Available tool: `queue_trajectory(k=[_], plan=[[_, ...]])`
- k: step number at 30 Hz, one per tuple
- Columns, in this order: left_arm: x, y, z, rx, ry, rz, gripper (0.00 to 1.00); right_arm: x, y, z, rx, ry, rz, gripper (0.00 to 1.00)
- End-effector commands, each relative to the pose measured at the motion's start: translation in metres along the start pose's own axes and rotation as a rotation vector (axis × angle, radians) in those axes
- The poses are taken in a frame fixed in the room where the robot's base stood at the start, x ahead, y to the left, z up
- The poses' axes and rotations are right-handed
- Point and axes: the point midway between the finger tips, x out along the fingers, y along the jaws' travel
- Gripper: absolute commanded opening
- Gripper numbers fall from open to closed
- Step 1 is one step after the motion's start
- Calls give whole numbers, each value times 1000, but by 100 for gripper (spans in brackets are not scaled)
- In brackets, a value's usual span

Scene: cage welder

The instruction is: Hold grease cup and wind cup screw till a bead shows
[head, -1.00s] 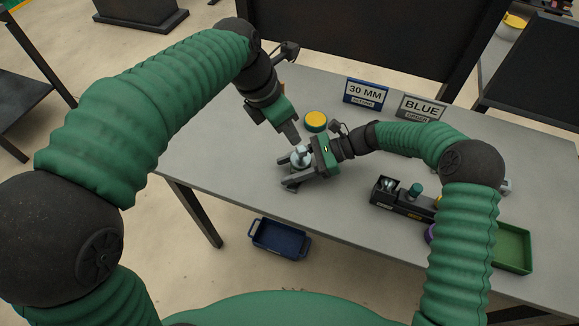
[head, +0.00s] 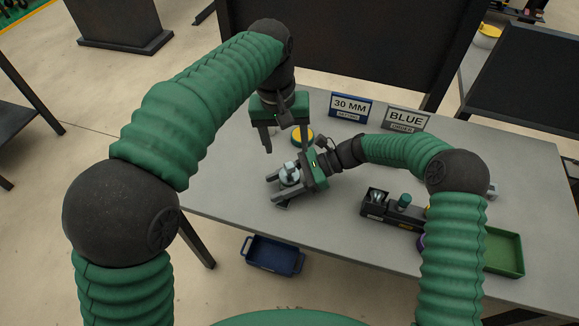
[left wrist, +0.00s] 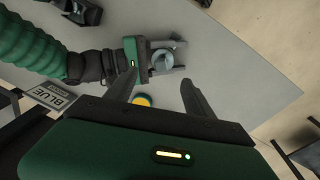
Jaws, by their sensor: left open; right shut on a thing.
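The grease cup (head: 290,174) is a small pale metal piece standing between the fingers of my right gripper (head: 283,189), low over the table. My right gripper is shut on it. In the left wrist view the cup (left wrist: 161,61) shows between the right gripper's fingers. My left gripper (head: 284,148) is open and empty, just above and behind the cup in the head view. In the left wrist view the left fingers (left wrist: 155,92) are spread apart, with the cup beyond them. The cup screw and any bead are too small to make out.
A yellow-topped round thing (head: 303,134) is close behind the grippers. Signs reading 30 MM (head: 350,107) and BLUE (head: 407,119) stand at the back. A black fixture (head: 380,209) and a green tray (head: 505,252) are at right. A blue bin (head: 273,256) is below the table's front edge.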

Motion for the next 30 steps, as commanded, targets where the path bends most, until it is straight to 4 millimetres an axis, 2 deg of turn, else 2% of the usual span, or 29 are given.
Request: queue_trajectory(k=[3, 6, 9, 12, 16, 19, 30], plan=[[4, 4, -3, 386, -29, -33, 62, 0, 0, 0, 0, 1, -1, 0], [5, 6, -5, 683, -56, -50, 62, 0, 0, 0, 0, 1, -1, 0], [6, 7, -6, 901, -81, -59, 62, 0, 0, 0, 0, 1, -1, 0], [6, 7, -7, 1027, -96, -63, 62, 0, 0, 0, 0, 1, -1, 0], [11, 7, -7, 1079, -103, -63, 62, 0, 0, -1, 0, 1, -1, 0], [21, 6, -6, 1078, -105, -63, 62, 0, 0, -1, 0, 1, -1, 0], [84, -1, -2, 1076, -104, -62, 62, 0, 0, 0, 0, 1, -1, 0]])
